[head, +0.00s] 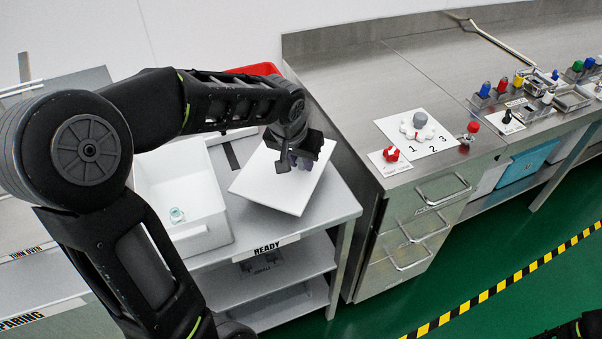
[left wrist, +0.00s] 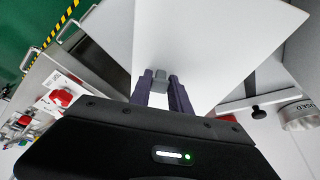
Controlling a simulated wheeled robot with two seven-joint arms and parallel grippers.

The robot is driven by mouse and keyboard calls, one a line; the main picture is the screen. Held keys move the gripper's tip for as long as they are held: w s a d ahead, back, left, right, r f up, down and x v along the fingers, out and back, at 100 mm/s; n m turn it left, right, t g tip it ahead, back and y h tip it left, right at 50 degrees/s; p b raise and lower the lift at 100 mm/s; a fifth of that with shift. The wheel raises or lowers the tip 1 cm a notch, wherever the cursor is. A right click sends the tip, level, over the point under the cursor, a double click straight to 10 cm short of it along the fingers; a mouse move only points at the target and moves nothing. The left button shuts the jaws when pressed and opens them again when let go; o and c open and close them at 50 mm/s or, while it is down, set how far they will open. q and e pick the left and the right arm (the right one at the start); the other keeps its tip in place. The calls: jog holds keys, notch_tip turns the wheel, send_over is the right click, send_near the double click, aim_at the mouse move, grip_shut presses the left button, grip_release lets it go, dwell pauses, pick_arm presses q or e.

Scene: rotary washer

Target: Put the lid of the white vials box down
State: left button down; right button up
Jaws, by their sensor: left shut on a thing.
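The white lid (head: 278,183) is a flat square plate, tilted, over the right part of the grey table in the head view. It fills the upper middle of the left wrist view (left wrist: 205,45). My left gripper (head: 293,160) is shut on the lid's grey handle (left wrist: 158,78). I cannot tell whether the lid's lower corner touches the table. The white vials box (head: 205,236) stands open to the left of the lid, with a small clear vial (head: 177,214) inside.
The grey table (head: 342,205) has a READY label (head: 268,247) on its front edge. A steel counter (head: 345,80) with a numbered dial panel (head: 417,133) and red knob (head: 391,154) stands to the right. A red container (head: 255,69) is behind my arm.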

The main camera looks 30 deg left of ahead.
aim_at(301, 172)
pick_arm(q)
jog(key=shift+f, duration=2.2)
jog(key=shift+f, duration=0.1)
jog(key=c, duration=1.2)
grip_release()
jog(key=shift+b, duration=0.3)
jog(key=shift+r, duration=0.25)
jog(key=v, duration=1.1)
jog(key=shift+s+r+p, duration=0.25)
jog(key=shift+r+p, duration=0.05)
jog(key=shift+p, duration=0.05)
jog(key=shift+d, duration=0.1)
